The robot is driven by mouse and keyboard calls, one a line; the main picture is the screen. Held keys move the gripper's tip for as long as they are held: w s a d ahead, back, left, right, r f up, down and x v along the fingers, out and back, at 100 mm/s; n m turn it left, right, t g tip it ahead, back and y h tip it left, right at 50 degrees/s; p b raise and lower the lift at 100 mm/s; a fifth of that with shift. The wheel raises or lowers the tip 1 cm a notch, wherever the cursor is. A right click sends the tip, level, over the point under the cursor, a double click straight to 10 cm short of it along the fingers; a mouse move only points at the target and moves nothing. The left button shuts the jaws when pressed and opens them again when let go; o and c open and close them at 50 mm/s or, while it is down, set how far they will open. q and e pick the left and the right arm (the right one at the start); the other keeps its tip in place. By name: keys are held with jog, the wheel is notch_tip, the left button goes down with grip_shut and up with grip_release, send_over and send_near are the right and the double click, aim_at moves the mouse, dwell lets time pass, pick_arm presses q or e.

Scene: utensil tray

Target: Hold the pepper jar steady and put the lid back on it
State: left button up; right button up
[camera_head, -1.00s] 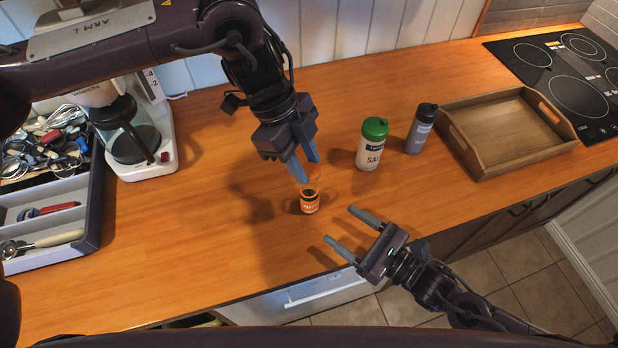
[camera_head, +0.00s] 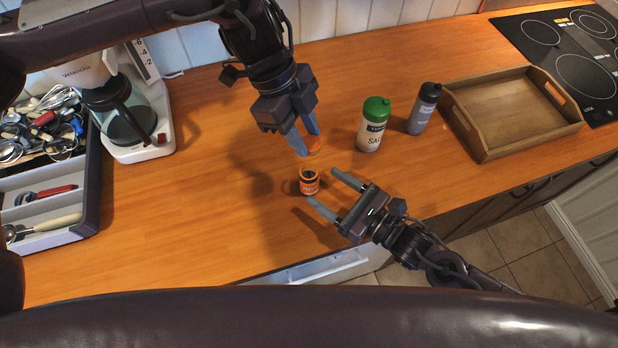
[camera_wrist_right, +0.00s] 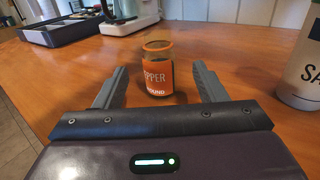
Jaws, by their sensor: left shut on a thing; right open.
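The pepper jar (camera_head: 309,183) stands upright on the wooden counter, small, with an orange label and an uncapped top. In the right wrist view the jar (camera_wrist_right: 158,76) stands ahead, between the lines of the two fingers. My left gripper (camera_head: 308,147) is shut on the orange lid (camera_head: 314,148) and holds it above and slightly behind the jar, apart from it. My right gripper (camera_head: 322,186) is open and low at the jar's right side, its fingertips close to the jar. It also shows in the right wrist view (camera_wrist_right: 161,74). Contact with the jar cannot be told.
A green-topped salt shaker (camera_head: 372,125) and a grey shaker (camera_head: 424,108) stand to the right, before a wooden tray (camera_head: 480,152) and a cooktop (camera_head: 540,65). A coffee maker (camera_head: 140,150) and a utensil tray (camera_head: 92,190) are at the left. Counter left of the jar is clear.

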jog(key=x, duration=0.7)
jog(key=shift+w+a, duration=0.25)
jog(key=shift+a, duration=0.1)
grip_shut()
pick_arm(q)
send_over(308, 167)
jog(key=shift+w+a+f, duration=0.1)
jog(key=shift+a+f, duration=0.05)
jog(key=shift+f, duration=0.7)
jog(key=shift+w+a+f, duration=0.1)
jog(key=shift+a+f, duration=0.05)
jog(key=shift+f, duration=0.75)
jog(key=shift+a+f, duration=0.15)
jog(key=shift+f, duration=0.7)
jog(key=shift+f, duration=0.85)
jog(key=shift+f, duration=0.55)
